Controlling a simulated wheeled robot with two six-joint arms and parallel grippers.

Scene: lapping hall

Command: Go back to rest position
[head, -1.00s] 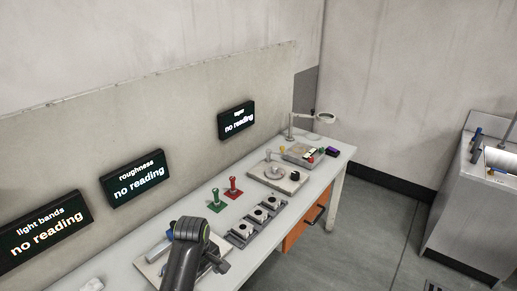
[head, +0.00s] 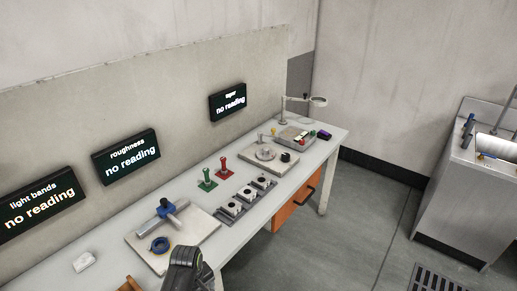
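Neither gripper shows in the head view. A dark link of one of my arms rises from the bottom edge, just in front of the near board; I cannot tell which arm it is. The long white workbench (head: 103,241) runs from the bottom left to the upper right along the wall. The near board (head: 205,228) carries a blue clamp-like piece (head: 166,209) on a grey bar and a blue ring (head: 159,246). Nothing is seen held.
Green (head: 207,180) and red (head: 223,167) stands are beside a row of grey blocks (head: 232,208). Farther along are another board (head: 252,163) and a lamp (head: 318,101). An orange drawer (head: 297,204) is under the bench. A sink unit (head: 465,190) stands right, across open floor (head: 335,245).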

